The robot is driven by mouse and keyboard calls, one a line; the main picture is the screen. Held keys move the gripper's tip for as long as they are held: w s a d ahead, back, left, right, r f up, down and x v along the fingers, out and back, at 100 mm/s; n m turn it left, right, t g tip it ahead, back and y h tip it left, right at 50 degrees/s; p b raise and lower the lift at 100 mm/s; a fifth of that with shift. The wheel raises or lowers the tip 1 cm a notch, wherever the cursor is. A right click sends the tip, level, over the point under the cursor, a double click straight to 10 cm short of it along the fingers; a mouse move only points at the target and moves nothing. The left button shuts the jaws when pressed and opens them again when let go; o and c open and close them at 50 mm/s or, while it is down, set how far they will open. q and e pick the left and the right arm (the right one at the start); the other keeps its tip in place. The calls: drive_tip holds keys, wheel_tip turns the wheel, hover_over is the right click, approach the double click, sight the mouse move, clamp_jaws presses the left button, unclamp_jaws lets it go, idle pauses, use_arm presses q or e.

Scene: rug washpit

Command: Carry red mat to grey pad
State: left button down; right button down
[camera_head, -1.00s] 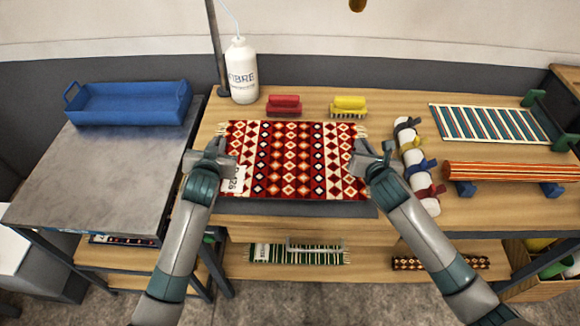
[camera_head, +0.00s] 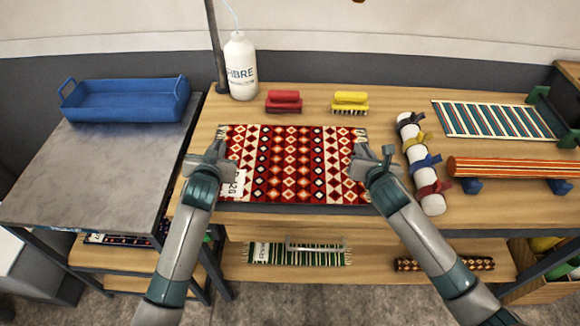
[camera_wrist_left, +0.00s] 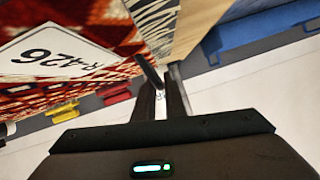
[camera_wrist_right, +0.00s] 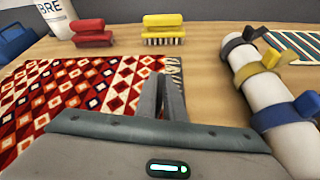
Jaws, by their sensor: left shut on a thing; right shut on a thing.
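The red mat (camera_head: 290,165), patterned in red, black and cream with a white tag (camera_head: 233,184), is spread flat between my two grippers over the wooden bench. My left gripper (camera_head: 217,150) is shut on its left end; the tag also shows in the left wrist view (camera_wrist_left: 65,52). My right gripper (camera_head: 362,152) is shut on its right end, near the fringe seen in the right wrist view (camera_wrist_right: 173,75). I cannot tell how far the mat is above the bench.
A red brush (camera_head: 283,101), yellow brush (camera_head: 350,102) and white bottle (camera_head: 241,70) stand behind the mat. A white roll with coloured straps (camera_head: 420,160) lies close right of my right gripper. A blue tray (camera_head: 125,102) sits on the left metal table (camera_head: 95,165).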

use_arm(q)
drive_tip(key=shift+f+b, duration=0.35)
drive_tip(key=shift+f, duration=0.2)
use_arm(e)
drive_tip(key=shift+f, duration=0.55)
use_arm(q)
drive_tip(key=c, duration=1.8)
unclamp_jaws()
use_arm(e)
drive_tip(key=c, duration=1.9)
unclamp_jaws()
drive_tip(key=shift+r, duration=0.1)
use_arm(q)
drive_tip(key=shift+r, duration=0.1)
use_arm(e)
drive_tip(key=shift+o, duration=0.2)
use_arm(q)
drive_tip(key=shift+s, duration=0.1)
drive_tip(key=v, duration=1.2)
use_arm(e)
drive_tip(key=v, duration=1.2)
